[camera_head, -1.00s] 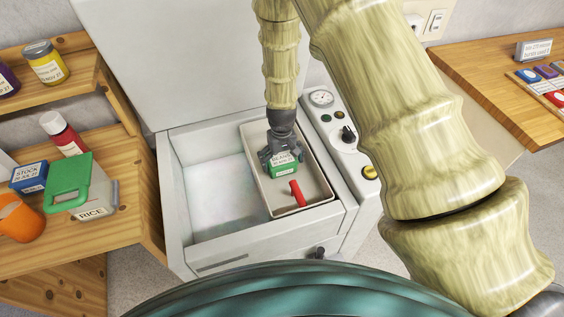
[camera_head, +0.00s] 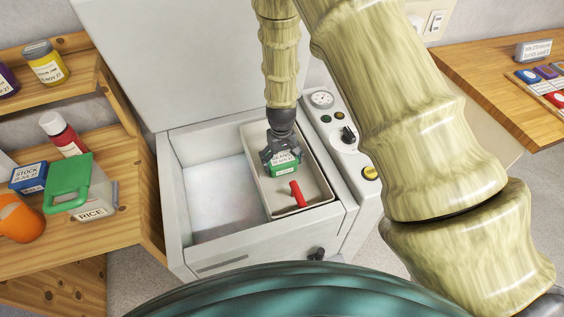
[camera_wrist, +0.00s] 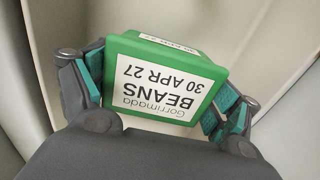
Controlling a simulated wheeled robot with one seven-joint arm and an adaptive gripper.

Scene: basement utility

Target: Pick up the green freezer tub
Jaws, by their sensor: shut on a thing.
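The green freezer tub (camera_head: 284,169) has a white label and is inside the beige basket of the open chest freezer. In the wrist view the tub (camera_wrist: 212,66) shows its label, reading "Gorrimada BEANS 30 APR 27", upside down. My gripper (camera_head: 281,158) reaches down from above and is shut on the tub. Its teal finger pads press on the tub's two sides in the wrist view (camera_wrist: 160,95). I cannot tell how far the tub's underside is from the basket floor.
The beige basket (camera_head: 323,192) hangs at the right of the freezer (camera_head: 176,215), its walls close around my gripper. A red object (camera_head: 298,194) lies in it near the tub. The freezer's left side is empty. Wooden shelves (camera_head: 125,213) with containers stand left; a wooden table (camera_head: 480,60) stands right.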

